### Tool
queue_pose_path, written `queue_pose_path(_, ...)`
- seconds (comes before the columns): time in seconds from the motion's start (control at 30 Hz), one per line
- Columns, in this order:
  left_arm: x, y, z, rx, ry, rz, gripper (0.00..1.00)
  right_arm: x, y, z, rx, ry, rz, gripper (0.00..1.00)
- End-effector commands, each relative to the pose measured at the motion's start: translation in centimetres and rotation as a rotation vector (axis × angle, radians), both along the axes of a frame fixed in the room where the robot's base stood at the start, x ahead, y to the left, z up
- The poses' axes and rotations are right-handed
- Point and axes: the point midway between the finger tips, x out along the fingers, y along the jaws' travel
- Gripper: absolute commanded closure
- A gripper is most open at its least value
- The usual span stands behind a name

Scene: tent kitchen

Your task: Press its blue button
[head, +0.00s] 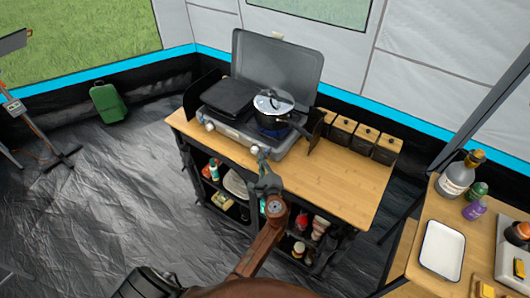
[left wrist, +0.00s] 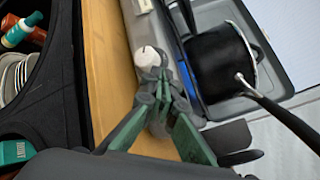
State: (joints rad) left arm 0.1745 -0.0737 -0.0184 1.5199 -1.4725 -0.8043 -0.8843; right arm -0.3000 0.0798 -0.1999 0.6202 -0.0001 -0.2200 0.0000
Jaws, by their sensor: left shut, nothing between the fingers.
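The grey camping stove (head: 228,128) stands on the wooden counter with its lid raised. A white knob (left wrist: 147,57) shows on its front, close to my fingertips in the left wrist view. My left gripper (head: 262,160) is shut and empty at the stove's front right. Its fingertips also show in the left wrist view (left wrist: 160,74), right by the knob; I cannot tell whether they touch it. My right gripper is not in view.
A lidded black pot (head: 272,110) sits on the stove's right side, its handle (left wrist: 285,122) sticking out near my gripper. Open shelves below hold bottles and plates. A side table (head: 405,265) stands right.

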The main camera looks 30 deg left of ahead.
Motion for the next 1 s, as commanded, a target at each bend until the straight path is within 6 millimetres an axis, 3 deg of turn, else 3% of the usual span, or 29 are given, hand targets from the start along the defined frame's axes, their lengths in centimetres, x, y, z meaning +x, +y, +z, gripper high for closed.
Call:
queue_pose_path(0.37,-0.4,0.1,0.0,0.0,-0.001,0.001,1.0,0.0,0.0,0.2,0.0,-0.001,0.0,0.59)
queue_pose_path(1.0,-5.2,0.5,0.1,0.0,-0.001,0.001,1.0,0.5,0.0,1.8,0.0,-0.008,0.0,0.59)
